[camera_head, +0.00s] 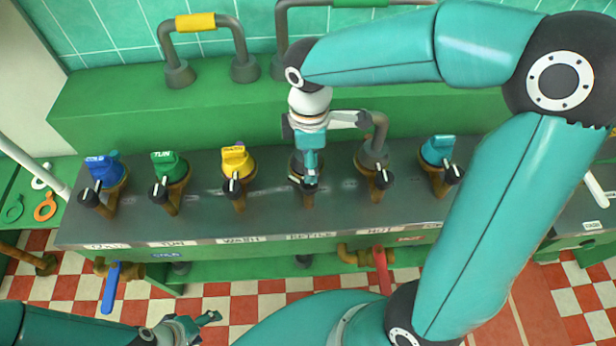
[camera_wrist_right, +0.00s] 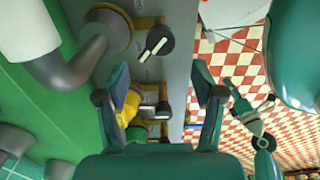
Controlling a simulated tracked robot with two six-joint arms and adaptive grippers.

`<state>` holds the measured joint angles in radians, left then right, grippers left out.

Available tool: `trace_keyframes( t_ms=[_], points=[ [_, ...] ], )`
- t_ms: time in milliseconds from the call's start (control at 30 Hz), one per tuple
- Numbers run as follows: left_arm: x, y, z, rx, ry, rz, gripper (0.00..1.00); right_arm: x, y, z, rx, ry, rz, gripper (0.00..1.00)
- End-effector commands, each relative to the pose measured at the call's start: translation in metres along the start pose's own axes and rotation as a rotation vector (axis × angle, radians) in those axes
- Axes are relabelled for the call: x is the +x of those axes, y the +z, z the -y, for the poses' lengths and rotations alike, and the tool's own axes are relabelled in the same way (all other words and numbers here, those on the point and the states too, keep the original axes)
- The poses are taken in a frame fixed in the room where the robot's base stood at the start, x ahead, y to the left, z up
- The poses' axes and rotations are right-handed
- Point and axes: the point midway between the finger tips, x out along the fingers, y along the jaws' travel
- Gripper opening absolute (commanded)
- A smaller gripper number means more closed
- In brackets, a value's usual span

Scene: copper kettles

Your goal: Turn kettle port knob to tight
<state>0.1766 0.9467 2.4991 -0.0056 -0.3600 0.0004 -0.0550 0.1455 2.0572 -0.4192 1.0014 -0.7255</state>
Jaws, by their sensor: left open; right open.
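In the head view, the kettle port (camera_head: 307,198) is in the middle of the dark metal panel, behind a label that seems to read KETTLE. My right gripper (camera_head: 308,182) is over it from above, open, and hides most of the port and its knob. I cannot tell whether it touches the knob or where the knob points. In the right wrist view, the open fingers (camera_wrist_right: 165,95) stand apart, with yellow and green fittings and dark knobs visible beyond, between them. My left gripper (camera_head: 198,328) is open and empty at the bottom, in front of the panel.
Blue (camera_head: 103,168), green (camera_head: 170,165), yellow (camera_head: 237,160) and teal (camera_head: 437,152) fittings line the panel, with black knobs. A grey pipe (camera_head: 376,145) rises close right of my right gripper. A blue lever (camera_head: 110,287) and a red lever (camera_head: 382,268) hang in front.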

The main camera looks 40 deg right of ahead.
Motion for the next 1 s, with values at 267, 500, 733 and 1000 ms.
trace_keyframes(
  t_ms=[267, 500, 733, 1000],
  points=[
    [0.001, 0.0, 0.0, 0.0, 0.0, 0.0, 0.68, 0.055, 0.0, 0.001, -0.001, -0.004, 0.002, 0.68],
    [0.001, 0.0, 0.0, 0.0, 0.0, -0.001, 0.68, 0.075, -0.001, 0.0, -0.001, -0.001, 0.0, 0.68],
    [0.001, 0.0, 0.0, 0.0, 0.0, 0.0, 0.68, 0.078, -0.001, 0.0, -0.002, 0.0, -0.001, 0.68],
    [0.001, 0.0, 0.0, 0.0, 0.0, 0.0, 0.68, 0.077, -0.002, 0.0, -0.002, 0.0, -0.001, 0.38]
  ],
)
